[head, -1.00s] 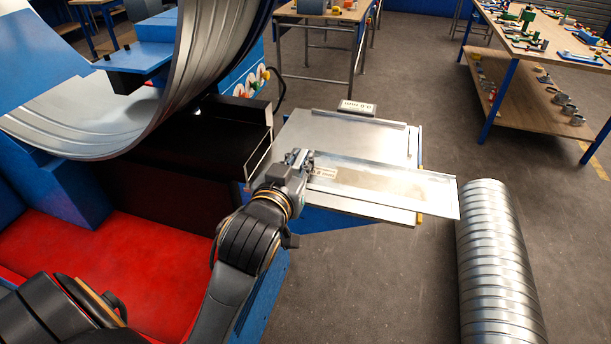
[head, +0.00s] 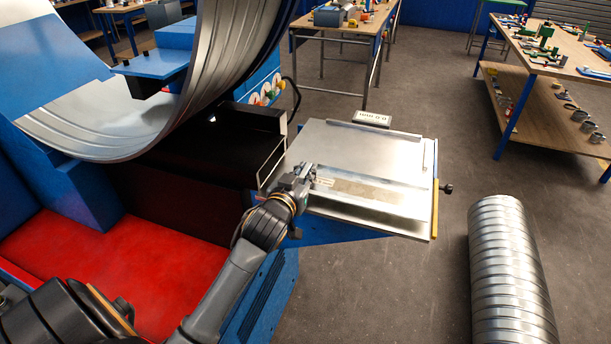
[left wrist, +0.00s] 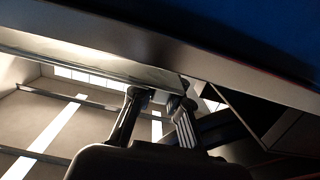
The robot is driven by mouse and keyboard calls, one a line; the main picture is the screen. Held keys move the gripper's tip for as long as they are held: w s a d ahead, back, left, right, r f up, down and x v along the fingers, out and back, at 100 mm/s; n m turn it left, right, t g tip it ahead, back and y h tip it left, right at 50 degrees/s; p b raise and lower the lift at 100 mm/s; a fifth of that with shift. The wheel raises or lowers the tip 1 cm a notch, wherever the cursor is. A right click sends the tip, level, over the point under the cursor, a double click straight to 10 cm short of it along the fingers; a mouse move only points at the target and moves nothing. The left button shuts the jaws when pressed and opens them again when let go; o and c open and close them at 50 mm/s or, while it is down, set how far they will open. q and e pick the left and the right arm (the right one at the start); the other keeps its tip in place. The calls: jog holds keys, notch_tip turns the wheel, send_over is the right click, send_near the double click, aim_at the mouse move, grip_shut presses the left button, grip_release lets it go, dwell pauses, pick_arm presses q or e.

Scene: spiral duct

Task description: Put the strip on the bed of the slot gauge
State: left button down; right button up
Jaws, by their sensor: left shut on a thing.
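The strip (head: 370,191) is a thin, shiny metal sheet, long and flat, with a small label near its left end. In the head view it lies across the front part of the slot gauge's grey metal bed (head: 375,145), within the bed's right side. Whether it touches the bed or hovers just above it I cannot tell. My left gripper (head: 306,176) is shut on the strip's left end at the bed's left edge. In the left wrist view its two fingers (left wrist: 160,100) show against dark and pale metal edges. My right gripper is not in view.
The gauge's small display (head: 372,118) stands behind the bed. A yellow strip and black knob (head: 446,188) are on its right side. A large ribbed duct (head: 510,270) lies on the floor at right. A blue machine with a curved metal sheet (head: 225,60) is at left.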

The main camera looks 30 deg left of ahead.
pick_arm(q)
jog(key=shift+f, duration=0.8)
jog(key=c, duration=1.7)
grip_release()
jog(key=shift+f, duration=0.2)
jog(key=shift+c, duration=0.2)
jog(key=o, duration=0.4)
jog(key=shift+r, duration=0.1)
